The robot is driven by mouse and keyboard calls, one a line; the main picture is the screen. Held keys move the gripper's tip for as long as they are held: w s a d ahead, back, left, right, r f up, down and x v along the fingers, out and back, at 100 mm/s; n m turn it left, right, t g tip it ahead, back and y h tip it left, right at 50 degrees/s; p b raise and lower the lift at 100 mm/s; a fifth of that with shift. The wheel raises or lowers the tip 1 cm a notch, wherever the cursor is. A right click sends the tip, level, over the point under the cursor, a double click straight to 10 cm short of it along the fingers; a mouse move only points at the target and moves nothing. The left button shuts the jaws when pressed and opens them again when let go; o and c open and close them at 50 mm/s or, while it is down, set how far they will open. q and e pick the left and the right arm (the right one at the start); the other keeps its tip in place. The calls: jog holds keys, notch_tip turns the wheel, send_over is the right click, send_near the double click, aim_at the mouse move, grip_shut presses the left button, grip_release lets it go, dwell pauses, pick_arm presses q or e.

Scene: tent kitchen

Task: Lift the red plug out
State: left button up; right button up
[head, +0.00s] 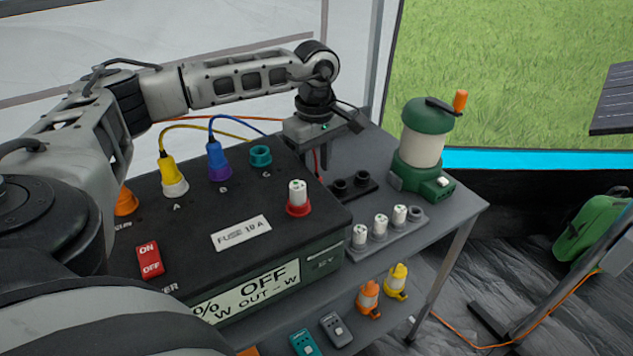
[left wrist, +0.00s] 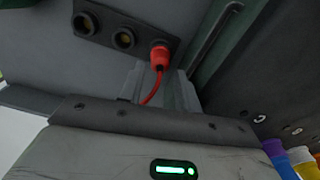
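The red plug (left wrist: 160,56) sits in the end socket of a dark socket strip (left wrist: 138,20) in the left wrist view, with a red cable curving from it. In the head view the strip (head: 367,178) shows two open holes. The plug is hidden there by my gripper and the black box, and only a bit of red cable (head: 316,164) shows. My left gripper (head: 322,165) points down behind the box, beside the strip. In the wrist view its grey finger area lies right by the plug and cable. Whether the fingers touch the plug or how far they are apart is unclear. My right gripper is not in view.
A black power box (head: 185,235) with yellow, blue and teal connectors and a white-topped red fuse (head: 298,196) stands close to the left gripper. A fuse rack (head: 380,240) and a green lantern (head: 422,150) stand on the grey table's right side.

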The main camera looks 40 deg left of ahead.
pick_arm(q)
notch_tip(320, 180, down, 2)
jog(key=shift+f, duration=0.2)
grip_shut()
jog(key=shift+r, duration=0.1)
